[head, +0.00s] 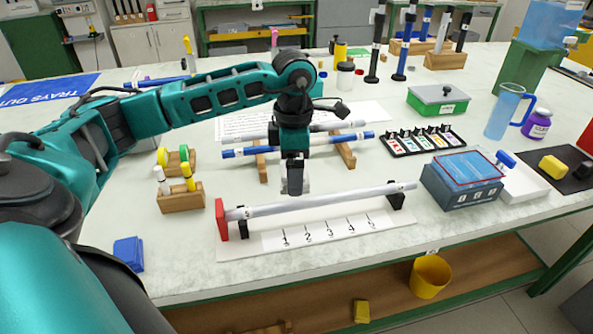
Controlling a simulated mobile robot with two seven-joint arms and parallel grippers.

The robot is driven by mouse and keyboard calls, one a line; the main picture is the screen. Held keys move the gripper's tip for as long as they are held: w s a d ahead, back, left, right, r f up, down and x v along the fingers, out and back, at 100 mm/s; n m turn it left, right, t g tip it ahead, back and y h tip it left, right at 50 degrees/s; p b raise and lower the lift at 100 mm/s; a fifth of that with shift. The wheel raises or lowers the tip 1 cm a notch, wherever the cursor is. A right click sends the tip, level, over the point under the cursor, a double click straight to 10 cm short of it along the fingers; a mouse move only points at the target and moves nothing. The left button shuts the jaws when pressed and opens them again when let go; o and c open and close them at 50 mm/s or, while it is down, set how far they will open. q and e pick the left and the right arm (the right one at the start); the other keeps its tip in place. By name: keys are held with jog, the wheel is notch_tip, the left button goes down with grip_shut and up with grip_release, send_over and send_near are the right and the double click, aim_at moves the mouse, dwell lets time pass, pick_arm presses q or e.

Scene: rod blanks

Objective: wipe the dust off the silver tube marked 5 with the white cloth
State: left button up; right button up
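A long silver-grey tube (330,200) lies level across two black supports on a white board numbered 1 to 5. No mark on the tube itself is legible. My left gripper (294,188) points down just above the tube, left of its middle. A small pale piece, which looks like the white cloth (305,179), shows around the fingertips, and the gripper appears shut on it. I cannot tell whether the cloth touches the tube. Another silver tube (340,126) lies on the wooden rack behind, partly hidden by my arm. My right gripper is not in view.
A red end stop (221,219) stands at the board's left end. A blue-grey box (462,182) is close to its right end. A wooden block with markers (181,197) and a blue folded piece (129,253) lie to the left.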

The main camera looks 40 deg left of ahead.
pick_arm(q)
notch_tip(320, 180, up, 2)
jog(key=shift+p, duration=0.4)
dwell(0.3)
